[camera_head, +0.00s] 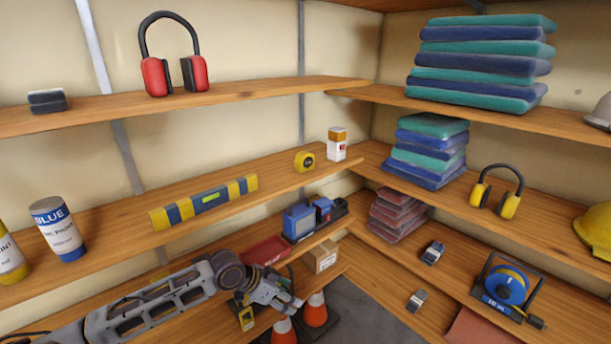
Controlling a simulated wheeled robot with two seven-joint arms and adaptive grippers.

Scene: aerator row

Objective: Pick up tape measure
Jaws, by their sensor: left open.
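A small yellow and black tape measure (304,161) sits on the middle left shelf (120,213), near the inner corner. My left gripper (292,303) is at the lower middle of the view, lower in the picture than the tape measure and apart from it. It is open, and I see nothing held in it. My left arm reaches in from the lower left. My right gripper is not in view.
A white bottle with an orange cap (337,146) stands right of the tape measure. A blue-labelled paint can (58,229) stands farther left. Orange cones (315,310) stand below, near the gripper.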

